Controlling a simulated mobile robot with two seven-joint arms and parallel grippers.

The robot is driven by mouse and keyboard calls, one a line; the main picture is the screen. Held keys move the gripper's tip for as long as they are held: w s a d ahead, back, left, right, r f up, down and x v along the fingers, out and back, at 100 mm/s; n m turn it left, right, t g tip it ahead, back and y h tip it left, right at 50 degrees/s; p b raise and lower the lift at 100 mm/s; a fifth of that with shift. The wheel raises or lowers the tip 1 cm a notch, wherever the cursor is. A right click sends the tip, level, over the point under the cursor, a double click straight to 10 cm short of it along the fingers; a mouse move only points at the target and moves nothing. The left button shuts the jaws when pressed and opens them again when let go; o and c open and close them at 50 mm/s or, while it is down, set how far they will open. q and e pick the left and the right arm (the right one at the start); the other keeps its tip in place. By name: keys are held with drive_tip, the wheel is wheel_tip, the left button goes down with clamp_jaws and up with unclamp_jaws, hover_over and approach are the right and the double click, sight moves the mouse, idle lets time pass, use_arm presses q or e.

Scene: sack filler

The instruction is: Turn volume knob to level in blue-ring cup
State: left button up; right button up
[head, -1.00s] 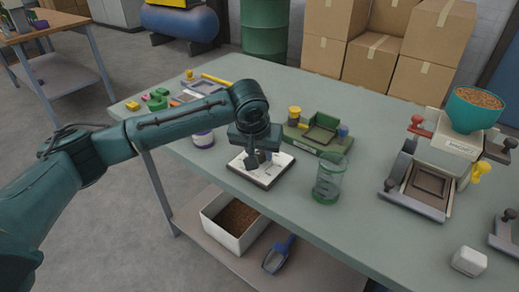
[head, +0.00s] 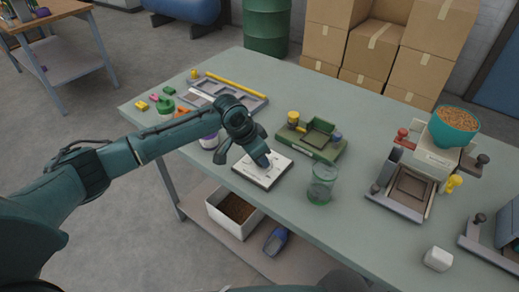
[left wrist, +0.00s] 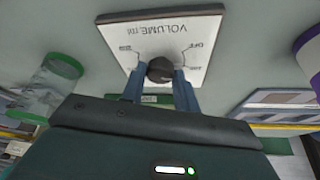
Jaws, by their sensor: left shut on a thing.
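The white volume dial plate (head: 270,177) lies on the table; in the left wrist view the plate (left wrist: 125,30) shows upside down, with VOLUME and OFF printed on it. My left gripper (head: 260,160) is over it. In the left wrist view the fingers of this gripper (left wrist: 159,80) are shut on the dark round knob (left wrist: 159,68). The knob is hidden in the head view. A clear cup with a green band (head: 322,183) stands right of the plate. A purple-banded container (head: 208,141) stands behind my left arm. I make out no clearly blue ring. My right gripper is out of view.
A green fixture (head: 313,142) with yellow and blue parts stands behind the plate. A filler machine with a teal bowl of pellets (head: 455,125) stands at the right, a white block (head: 437,259) near the front edge. A grey tray (head: 228,92) is at the back left.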

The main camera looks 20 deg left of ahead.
use_arm(q)
drive_tip(key=shift+w+m, duration=0.1)
drive_tip(key=shift+m, duration=0.4)
drive_tip(key=o, duration=1)
drive_tip(key=shift+c, duration=0.2)
drive_tip(key=v, duration=1.3)
drive_tip(key=shift+a, duration=0.3)
drive_tip(key=shift+w, duration=0.1)
